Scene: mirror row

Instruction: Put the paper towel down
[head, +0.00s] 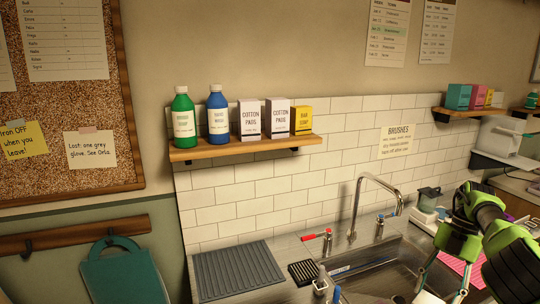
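I cannot make out a paper towel for certain. My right gripper (442,286) is low at the right, over the right end of the steel sink (375,275), on a green and black arm from the right edge. Its pale fingers point down and run to the bottom edge. A small pale patch shows between them at the edge, but I cannot tell what it is or whether it is held. My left gripper is not in view.
A grey ridged mat (238,270) lies left of the tap (357,205), with a black soap rack (303,272) beside it. A wooden shelf (245,147) holds bottles and boxes above.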

